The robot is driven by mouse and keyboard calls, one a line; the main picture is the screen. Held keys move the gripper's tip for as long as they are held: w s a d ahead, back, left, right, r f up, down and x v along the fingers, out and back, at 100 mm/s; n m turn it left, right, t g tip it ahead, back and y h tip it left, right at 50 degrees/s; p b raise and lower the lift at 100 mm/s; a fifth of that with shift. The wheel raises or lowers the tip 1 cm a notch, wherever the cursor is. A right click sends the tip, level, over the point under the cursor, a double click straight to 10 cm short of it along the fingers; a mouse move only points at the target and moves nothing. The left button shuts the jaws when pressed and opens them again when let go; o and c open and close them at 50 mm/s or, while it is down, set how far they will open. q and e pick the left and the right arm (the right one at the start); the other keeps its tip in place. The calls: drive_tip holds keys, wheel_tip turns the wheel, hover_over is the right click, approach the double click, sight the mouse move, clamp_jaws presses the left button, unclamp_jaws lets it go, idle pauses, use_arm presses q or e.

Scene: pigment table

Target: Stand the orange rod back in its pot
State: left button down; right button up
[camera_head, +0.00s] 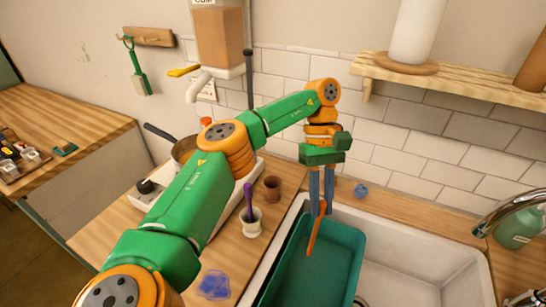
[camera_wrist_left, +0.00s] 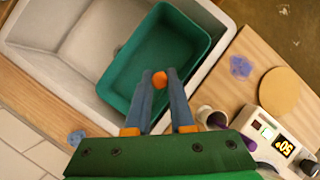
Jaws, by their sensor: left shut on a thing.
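My left gripper (camera_head: 321,212) is shut on the orange rod (camera_head: 314,234) and holds it over the teal tray in the sink. The rod hangs down, slightly tilted, its lower end toward the lower left. In the left wrist view my left gripper's fingers (camera_wrist_left: 160,84) close around the rod, whose orange end (camera_wrist_left: 160,73) faces the camera. A small brown pot (camera_head: 272,189) stands on the counter left of the gripper; no rod stands out of it. A white pot (camera_head: 251,229) with a purple rod (camera_head: 249,203) stands nearer. My right gripper is not in view.
The teal tray (camera_head: 341,246) lies in the white sink (camera_head: 420,262). A scale with a lit display (camera_wrist_left: 283,146), a pan (camera_head: 184,149) and a blue smear (camera_head: 214,285) are on the left counter. A blue scrap (camera_head: 361,190) lies behind the sink. A faucet (camera_head: 510,207) stands at right.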

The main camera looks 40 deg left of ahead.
use_arm(q)
drive_tip(key=w+a+r+n+t+y, duration=0.2)
drive_tip(key=w+a+r+n+t, duration=0.15)
drive_tip(key=a+n, duration=0.7)
drive_tip(key=w+a+r+n+t+y, duration=0.25)
drive_tip(key=a+r+n+t, duration=0.2)
drive_tip(key=a+n, duration=0.65)
wheel_tip(320, 180, down, 10)
drive_tip(key=d+n+p, duration=0.1)
drive_tip(key=d+n, duration=0.1)
drive_tip(key=n, duration=0.2)
drive_tip(key=shift+y, duration=0.25)
drive_tip(key=shift+f, duration=0.2)
drive_tip(key=c, duration=0.8)
unclamp_jaws()
drive_tip(key=shift+r, duration=0.15)
